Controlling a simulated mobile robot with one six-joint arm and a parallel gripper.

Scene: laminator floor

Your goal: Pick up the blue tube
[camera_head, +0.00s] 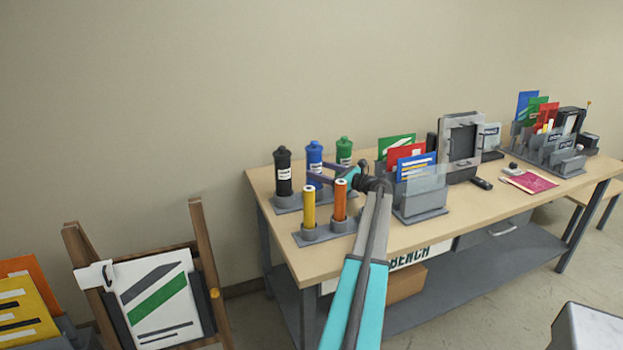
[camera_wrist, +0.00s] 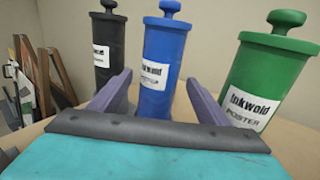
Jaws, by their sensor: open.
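The blue tube (camera_head: 314,158) stands upright in a grey holder at the left end of the workbench, between a black tube (camera_head: 283,176) and a green tube (camera_head: 344,150). In the wrist view the blue tube (camera_wrist: 166,62) has a knobbed cap and a white label. My gripper (camera_head: 311,173) is open. In the wrist view its two purple fingers (camera_wrist: 160,92) lie either side of the blue tube's lower part, with visible room on both sides. The tube's base is hidden behind my gripper. I cannot tell how deep the tube lies between the fingers.
A yellow tube (camera_head: 308,207) and an orange tube (camera_head: 340,200) stand in a nearer holder, close to my arm. A grey card holder (camera_head: 421,204) is to the right. The wooden workbench (camera_head: 460,222) has bare space along its front. A wooden rack (camera_head: 200,262) stands left.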

